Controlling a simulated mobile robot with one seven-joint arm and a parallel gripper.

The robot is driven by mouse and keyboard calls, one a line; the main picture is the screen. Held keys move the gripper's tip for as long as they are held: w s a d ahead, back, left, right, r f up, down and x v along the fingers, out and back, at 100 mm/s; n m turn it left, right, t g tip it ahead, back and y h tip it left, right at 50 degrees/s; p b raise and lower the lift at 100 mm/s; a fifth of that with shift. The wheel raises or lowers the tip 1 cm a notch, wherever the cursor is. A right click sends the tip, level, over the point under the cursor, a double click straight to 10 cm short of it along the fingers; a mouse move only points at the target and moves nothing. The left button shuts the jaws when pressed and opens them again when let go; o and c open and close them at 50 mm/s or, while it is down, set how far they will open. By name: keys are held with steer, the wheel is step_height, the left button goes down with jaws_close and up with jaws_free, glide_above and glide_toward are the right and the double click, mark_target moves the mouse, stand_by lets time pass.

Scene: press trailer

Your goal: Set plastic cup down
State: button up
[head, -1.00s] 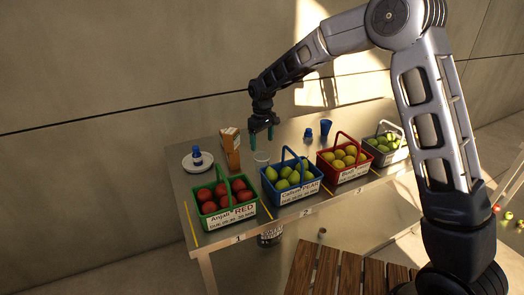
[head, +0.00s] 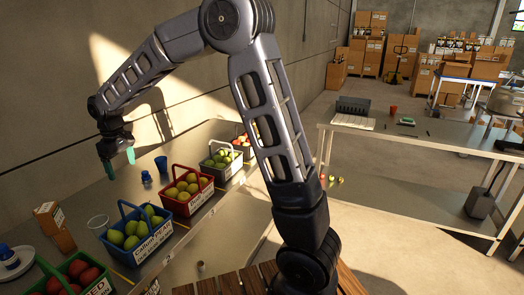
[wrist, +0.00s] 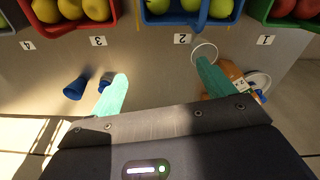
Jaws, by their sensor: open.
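The clear plastic cup (head: 97,222) stands upright on the metal table, just behind the blue basket of green pears (head: 137,247). Its round rim also shows in the wrist view (wrist: 204,47), beside one fingertip and apart from the jaws' middle. My gripper (head: 120,164) is open and empty, raised above the table's back part, to the right of and beyond the cup. In the wrist view its two teal fingers (wrist: 158,80) are spread wide with bare tabletop between them.
A blue cup (head: 161,165) and a small blue item (head: 146,178) stand near my gripper. A carton (head: 54,226) and a white plate (head: 14,262) are left of the cup. Fruit baskets, including a red one (head: 187,190), line the front edge.

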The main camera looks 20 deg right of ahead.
steer(key=s+d+r+m+t, duration=0.1)
steer(key=s+d+r+m, duration=0.15)
steer(key=d, duration=0.65)
steer(key=s+d+r+m, duration=0.1)
steer(key=d+r, duration=0.3)
steer(key=d, duration=0.5)
steer(key=s+d+r+m+t, duration=0.15)
steer(key=d+r, duration=0.25)
steer(key=d, duration=0.6)
steer(key=s+d+f+m, duration=0.1)
steer(key=s+d+m, duration=0.2)
steer(key=s+d, duration=0.5)
steer(key=s+d+f+m+t, duration=0.1)
steer(key=s+d+m, duration=0.2)
steer(key=s+d, duration=0.5)
steer(key=shift+s+d+f, duration=0.35)
steer(key=shift+s+d, duration=0.05)
steer(key=shift+d, duration=0.75)
